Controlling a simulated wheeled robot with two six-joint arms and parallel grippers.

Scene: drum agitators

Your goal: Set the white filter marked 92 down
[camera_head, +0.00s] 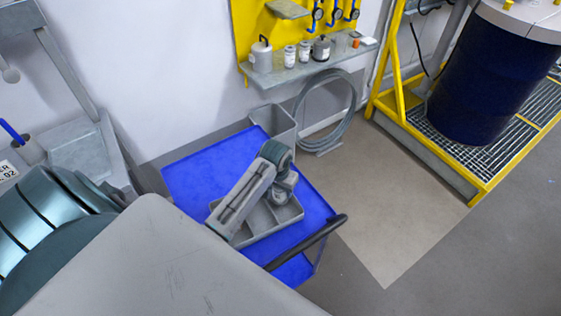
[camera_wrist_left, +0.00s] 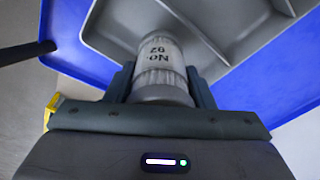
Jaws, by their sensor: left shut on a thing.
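The white filter (camera_wrist_left: 160,52) shows in the left wrist view, with "No. 92" printed on its side and a grey end nearest the camera. My left gripper (camera_wrist_left: 160,82) is shut on it, one finger on each side. Beyond the filter in that view is a grey divided tray (camera_wrist_left: 235,62). In the head view my left wrist (camera_head: 284,186) is above the grey tray (camera_head: 292,213); the filter and fingertips are hidden there. I cannot tell whether the filter touches the tray floor. My right gripper is not in view.
The tray sits on a blue cart top (camera_head: 205,163) with a black handle (camera_head: 308,242). A grey bin (camera_head: 275,120) stands behind it. A wall shelf (camera_head: 310,68) holds several small containers. A dark blue drum (camera_head: 490,80) stands on a yellow-edged grating at right.

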